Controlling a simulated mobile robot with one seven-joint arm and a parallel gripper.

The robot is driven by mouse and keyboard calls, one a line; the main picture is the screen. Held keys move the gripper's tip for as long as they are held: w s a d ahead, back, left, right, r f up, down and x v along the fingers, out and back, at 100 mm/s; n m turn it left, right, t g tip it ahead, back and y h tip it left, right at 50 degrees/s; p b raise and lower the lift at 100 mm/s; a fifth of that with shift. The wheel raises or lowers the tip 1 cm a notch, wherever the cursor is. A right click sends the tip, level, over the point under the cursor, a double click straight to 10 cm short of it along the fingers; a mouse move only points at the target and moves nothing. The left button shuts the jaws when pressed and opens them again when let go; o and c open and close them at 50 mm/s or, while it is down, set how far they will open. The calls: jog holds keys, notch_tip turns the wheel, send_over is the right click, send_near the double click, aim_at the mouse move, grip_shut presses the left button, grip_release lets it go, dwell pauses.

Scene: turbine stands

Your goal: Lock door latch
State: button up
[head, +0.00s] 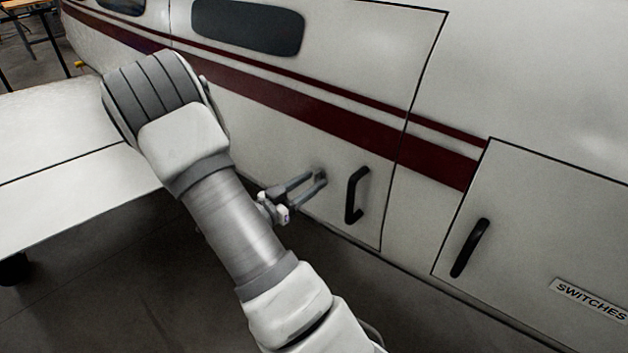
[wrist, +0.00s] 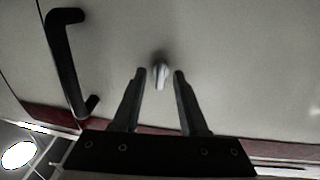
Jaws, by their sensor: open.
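The door latch (wrist: 160,73) is a small pale knob on the white door (wrist: 240,60). In the wrist view it shows between my fingertips, with a gap on each side. My gripper (head: 312,178) is open and reaches toward the door, just left of its black handle (head: 357,195) in the head view. The fingers also show in the wrist view (wrist: 158,76), pointing at the door face. In the head view the latch is too small and too close to the fingers to make out clearly.
The door's black handle stands out near my gripper, at the left in the wrist view (wrist: 65,70). Right of the door is a panel with another black handle (head: 469,248) and a "SWITCHES" label (head: 590,299). A white wing (head: 70,150) extends at the left.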

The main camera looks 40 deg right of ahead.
jog(key=shift+d, duration=0.4)
jog(key=shift+c, duration=0.3)
grip_shut()
dwell(1.2)
